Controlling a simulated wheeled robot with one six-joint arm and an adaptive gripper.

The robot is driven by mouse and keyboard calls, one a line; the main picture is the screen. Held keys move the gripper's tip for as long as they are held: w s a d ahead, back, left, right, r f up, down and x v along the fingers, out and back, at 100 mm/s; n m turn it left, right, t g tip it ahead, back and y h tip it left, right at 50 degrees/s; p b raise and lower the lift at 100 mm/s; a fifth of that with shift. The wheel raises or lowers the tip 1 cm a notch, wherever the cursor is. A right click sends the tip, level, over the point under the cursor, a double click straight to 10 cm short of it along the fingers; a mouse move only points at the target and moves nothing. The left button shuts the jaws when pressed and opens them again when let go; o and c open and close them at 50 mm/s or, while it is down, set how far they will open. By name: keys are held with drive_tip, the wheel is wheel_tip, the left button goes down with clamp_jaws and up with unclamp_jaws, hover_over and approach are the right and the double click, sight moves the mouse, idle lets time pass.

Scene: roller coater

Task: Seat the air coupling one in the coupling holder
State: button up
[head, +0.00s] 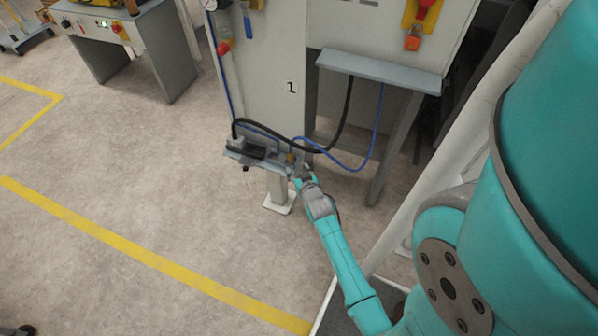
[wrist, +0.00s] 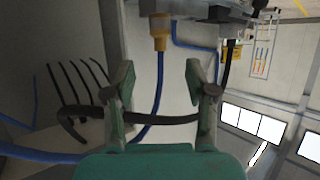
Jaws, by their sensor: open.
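A brass-coloured air coupling (wrist: 160,32) with a blue hose shows in the wrist view, just beyond the gap between my fingertips. Its far end meets grey parts at the picture's top edge; I cannot tell whether it is seated. A small grey bracket (head: 234,155), which looks like the coupling holder, stands on a post in the head view. The coupling also shows small at the bracket's right end (head: 290,157). My gripper (wrist: 160,70) is open, its fingers apart on either side of the hose line. In the head view my gripper (head: 301,180) is beside that right end.
A black connector (head: 246,151) with a thick black cable (head: 344,118) sits on the bracket. A blue hose (head: 376,135) loops to the right. A grey machine cabinet (head: 270,60) marked 1 stands behind. Open floor with yellow lines (head: 120,240) lies to the left.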

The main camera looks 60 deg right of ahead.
drive_tip(key=s+a+r+n+t+y, duration=0.2)
drive_tip(key=s+a, duration=0.2)
drive_tip(key=a, duration=0.8)
drive_tip(key=s+a+r+n+t+y, duration=0.1)
drive_tip(key=s+a+r+n+y, duration=0.3)
drive_tip(key=a, duration=0.8)
drive_tip(key=s+a+r+n+t+y, duration=0.2)
drive_tip(key=s+a+r+n+y, duration=0.1)
drive_tip(key=s+a+r, duration=1)
wheel_tip(320, 180, up, 4)
drive_tip(key=shift+s+f+t+y, duration=0.15)
drive_tip(key=shift+s+t+y, duration=0.2)
drive_tip(key=shift+s, duration=0.85)
